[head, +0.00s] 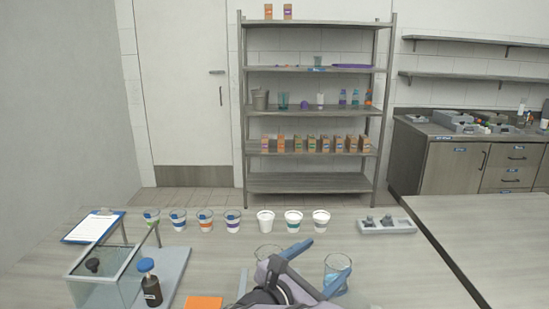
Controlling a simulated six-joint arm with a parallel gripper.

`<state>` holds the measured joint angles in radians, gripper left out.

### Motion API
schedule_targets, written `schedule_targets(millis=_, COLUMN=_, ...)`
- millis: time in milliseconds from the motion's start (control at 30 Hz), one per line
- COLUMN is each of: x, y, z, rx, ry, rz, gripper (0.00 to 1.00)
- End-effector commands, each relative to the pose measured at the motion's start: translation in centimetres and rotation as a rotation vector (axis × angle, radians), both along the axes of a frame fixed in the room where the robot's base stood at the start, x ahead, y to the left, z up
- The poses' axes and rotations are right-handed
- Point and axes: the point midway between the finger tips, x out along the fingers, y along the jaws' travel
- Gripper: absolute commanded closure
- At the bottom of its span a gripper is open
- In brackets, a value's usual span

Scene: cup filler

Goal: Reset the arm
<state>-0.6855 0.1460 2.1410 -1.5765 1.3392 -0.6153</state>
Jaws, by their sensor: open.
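My arm reaches in from the bottom middle of the head view. My gripper (330,256) is open, with its two blue fingers apart and pointing up and to the right. A clear beaker with blue liquid (338,264) stands at the lower finger, which covers part of it; I cannot tell whether they touch. Another clear glass (267,251) is partly hidden behind the gripper.
A grey holder (387,227) stands right of the cups. At left are a clipboard (93,228), a glass box (103,275) and a dark bottle with a blue cap (150,285). An orange square (203,302) lies in front. The table's right side is clear.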

Motion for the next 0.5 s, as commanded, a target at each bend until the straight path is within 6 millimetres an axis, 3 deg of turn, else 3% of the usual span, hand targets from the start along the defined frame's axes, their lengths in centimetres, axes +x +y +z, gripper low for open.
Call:
schedule_targets(millis=33, x=-1.0, y=-2.6, z=0.1, rx=0.093, ry=-0.012, rz=-0.091, gripper=0.27)
schedule_targets(millis=100, x=-2.7, y=-5.5, z=-0.7, rx=0.228, ry=-0.031, rz=-0.221, gripper=0.27)
schedule_targets(millis=233, x=-6.8, y=-10.0, z=-2.4, rx=0.502, ry=-0.101, rz=-0.499, gripper=0.27)
schedule_targets(millis=367, x=-11.2, y=-12.4, z=-4.1, rx=0.770, ry=-0.202, rz=-0.792, gripper=0.27)
schedule_targets(millis=500, x=-15.2, y=-12.6, z=-5.4, rx=1.016, ry=-0.324, rz=-1.087, gripper=0.27)
